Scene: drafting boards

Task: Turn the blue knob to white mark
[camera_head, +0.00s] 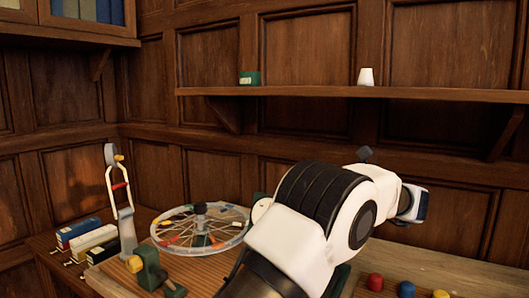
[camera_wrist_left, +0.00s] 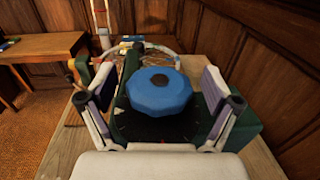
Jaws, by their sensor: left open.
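The blue knob (camera_wrist_left: 158,93) is a faceted disc with a dark centre cap. It stands on a dark base (camera_wrist_left: 152,127) on a green housing (camera_wrist_left: 244,125) in the left wrist view. My left gripper (camera_wrist_left: 158,84) is open, with one finger on each side of the knob. Gaps show between the pads and the knob, and nothing is held. I cannot make out the white mark clearly; only small faint specks show on the dark base. In the head view my own arm hides the knob and the gripper. My right gripper is not in view.
A spoked wheel (camera_head: 157,231) lies left of my arm, near a grey stand (camera_head: 127,235) and a green clamp-like piece (camera_head: 147,268). Small boxes (camera_head: 92,240) sit further left. Red (camera_head: 375,282), blue (camera_head: 406,289) and yellow (camera_head: 440,294) pieces lie at the right. A shelf (camera_head: 310,92) crosses the wall.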

